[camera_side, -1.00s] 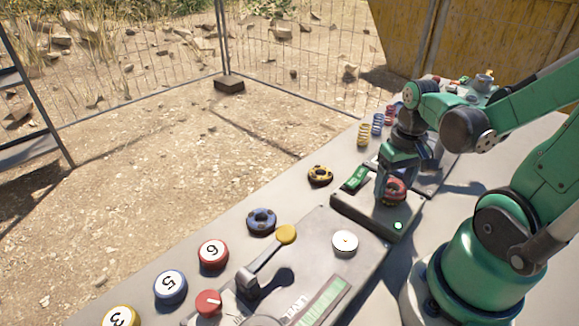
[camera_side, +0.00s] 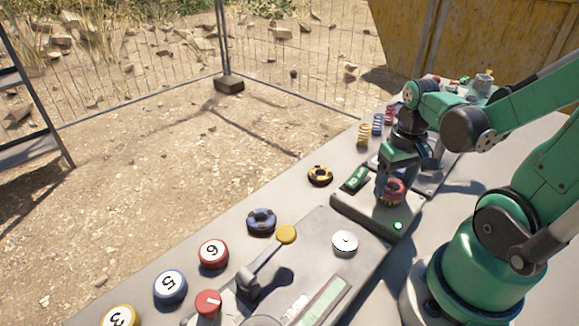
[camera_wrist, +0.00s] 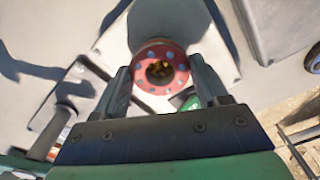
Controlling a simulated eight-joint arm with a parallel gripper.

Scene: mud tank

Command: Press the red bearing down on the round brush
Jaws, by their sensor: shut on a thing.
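The red bearing (camera_side: 393,190) is a ring with dark dots round its face. It sits at a dark grey station with a green display and a lit green lamp. In the wrist view the red bearing (camera_wrist: 160,68) lies between my two fingers, with a brownish centre in its hole. My gripper (camera_side: 386,188) points down over the station and is shut on the red bearing. It also shows in the wrist view (camera_wrist: 160,85). I cannot make out the round brush; it may be hidden under the bearing and fingers.
A lever with a yellow knob (camera_side: 287,234) and a white round button (camera_side: 344,243) stand in front. Coloured springs (camera_side: 377,124) stand behind.

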